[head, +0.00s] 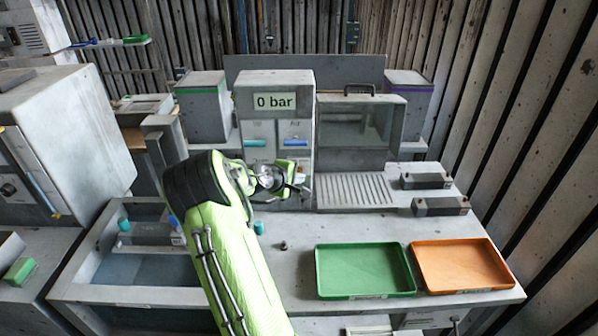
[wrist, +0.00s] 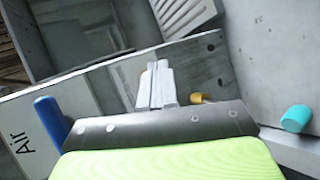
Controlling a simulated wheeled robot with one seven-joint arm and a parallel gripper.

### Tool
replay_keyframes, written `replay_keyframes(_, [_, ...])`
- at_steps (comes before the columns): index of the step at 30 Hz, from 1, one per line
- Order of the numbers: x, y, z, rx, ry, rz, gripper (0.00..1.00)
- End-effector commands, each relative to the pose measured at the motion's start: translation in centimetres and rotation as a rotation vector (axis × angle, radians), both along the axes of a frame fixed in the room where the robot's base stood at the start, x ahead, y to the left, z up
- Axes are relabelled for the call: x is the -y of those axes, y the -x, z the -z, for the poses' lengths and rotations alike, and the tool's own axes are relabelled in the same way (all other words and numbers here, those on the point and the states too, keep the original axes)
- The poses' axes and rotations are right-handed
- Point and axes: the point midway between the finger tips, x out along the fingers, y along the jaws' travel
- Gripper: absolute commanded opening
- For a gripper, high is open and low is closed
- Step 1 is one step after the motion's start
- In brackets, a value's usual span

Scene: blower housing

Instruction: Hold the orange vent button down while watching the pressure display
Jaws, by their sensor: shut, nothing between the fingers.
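The pressure display (head: 275,101) reads "0 bar" at the top of the grey panel housing (head: 275,82) in the head view. My gripper (head: 302,188) is at the lower front of this panel, below the coloured levers. In the wrist view its fingers (wrist: 155,78) are shut together and empty, in front of the grey panel face. A small amber-orange piece (wrist: 203,98) shows just right of the fingers, partly hidden by my gripper body; it may be the vent button. I cannot tell whether the fingertips touch the panel. In the head view my arm hides the lower panel and no orange button shows clearly.
A teal lever (head: 255,143) and a blue lever (head: 295,142), labelled Air, sit on the panel. A clear-fronted box (head: 362,125) and ribbed plate (head: 352,190) stand right. Green (head: 365,270) and orange (head: 462,265) trays lie in front. A basin (head: 85,265) is at left.

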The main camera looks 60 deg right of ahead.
Motion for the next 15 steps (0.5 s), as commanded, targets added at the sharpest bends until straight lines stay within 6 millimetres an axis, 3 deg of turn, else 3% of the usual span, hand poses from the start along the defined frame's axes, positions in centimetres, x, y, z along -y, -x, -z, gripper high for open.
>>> replay_keyframes(15, [-4.2,2.1,0.1,0.001,0.0,-0.001,0.0])
